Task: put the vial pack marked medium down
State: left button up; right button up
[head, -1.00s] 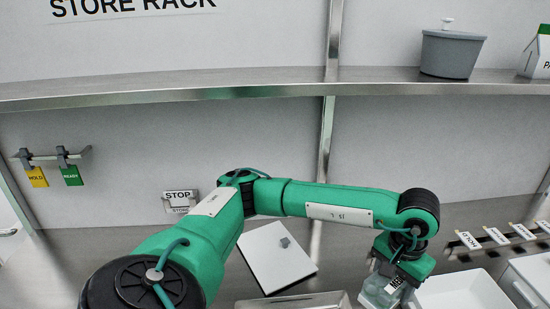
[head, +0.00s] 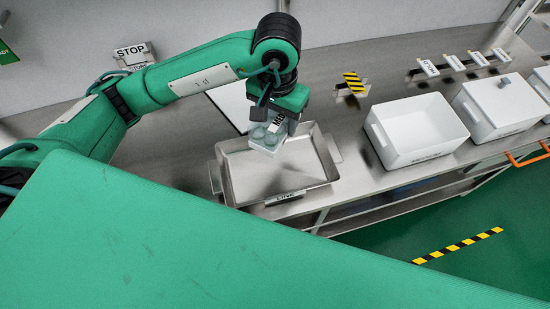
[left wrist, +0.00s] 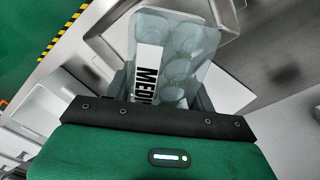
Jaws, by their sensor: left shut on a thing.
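The vial pack marked medium (head: 264,140) is a clear pack of several round vials with a white label. In the left wrist view the pack (left wrist: 180,58) shows the letters "MEDI" in black, the rest hidden by my gripper. My left gripper (head: 272,122) is shut on the pack and points down. The pack appears over the back part of a shallow metal tray (head: 232,190) in the head view; I cannot tell the exact gap below it. My right gripper is not in view.
An open white bin (head: 415,148) stands right of the tray, with a lidded white bin (head: 502,108) beyond it. A white panel (head: 236,104) lies behind my arm. A striped black-and-yellow tag (head: 354,83) stands behind the tray. The bench's front edge runs below the tray.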

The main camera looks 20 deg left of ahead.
pick_arm(q)
jog(key=p, duration=0.4)
send_over(277, 167)
notch_tip(277, 167, down, 13)
jog(key=shift+r, duration=0.1)
jog(key=shift+f+p, duration=0.55)
jog(key=shift+f, duration=1.9)
jog(key=shift+f, duration=0.1)
jog(key=shift+f+b, duration=0.15)
jog(key=shift+b, duration=0.15)
jog(key=o, duration=1.1)
jog(key=shift+c, duration=0.2)
